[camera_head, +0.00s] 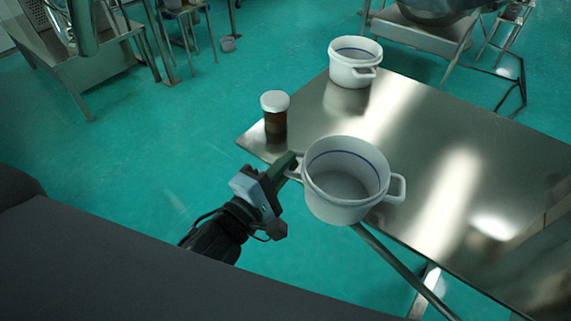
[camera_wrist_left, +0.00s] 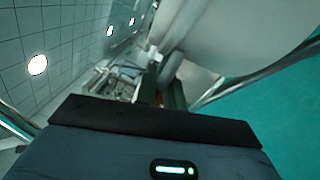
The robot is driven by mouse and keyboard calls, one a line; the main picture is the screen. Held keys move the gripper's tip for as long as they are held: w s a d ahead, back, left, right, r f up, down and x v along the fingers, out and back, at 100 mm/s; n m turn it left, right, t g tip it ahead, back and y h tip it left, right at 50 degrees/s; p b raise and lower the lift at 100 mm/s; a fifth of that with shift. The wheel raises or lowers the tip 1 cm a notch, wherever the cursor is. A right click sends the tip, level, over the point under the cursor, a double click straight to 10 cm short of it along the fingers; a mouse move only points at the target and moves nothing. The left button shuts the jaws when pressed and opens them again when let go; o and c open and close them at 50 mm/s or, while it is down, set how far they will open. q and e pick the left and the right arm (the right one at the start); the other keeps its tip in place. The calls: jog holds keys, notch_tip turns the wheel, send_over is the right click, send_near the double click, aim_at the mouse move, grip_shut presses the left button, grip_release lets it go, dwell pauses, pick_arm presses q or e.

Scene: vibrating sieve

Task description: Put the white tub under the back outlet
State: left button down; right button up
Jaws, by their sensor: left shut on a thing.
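A white tub (camera_head: 340,205) with a blue line inside and two side handles is in the middle of the head view, upright and seemingly empty. My left gripper (camera_head: 291,168) is shut on its left handle. The tub is at the table's near edge and looks held in front of it. In the left wrist view the tub (camera_wrist_left: 245,35) fills the upper right, and the fingers (camera_wrist_left: 165,90) reach its handle. A second, similar white tub (camera_head: 354,70) stands on the table's far left corner. My right gripper is not in view.
The shiny metal table (camera_head: 440,130) has free room on its middle and right. A brown jar with a white lid (camera_head: 274,115) stands at its left corner. Metal machines (camera_head: 85,45) stand at the back left and back right. Green floor (camera_head: 150,140) is open on the left.

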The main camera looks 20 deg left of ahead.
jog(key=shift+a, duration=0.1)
pick_arm(q)
jog(key=c, duration=1.5)
grip_release()
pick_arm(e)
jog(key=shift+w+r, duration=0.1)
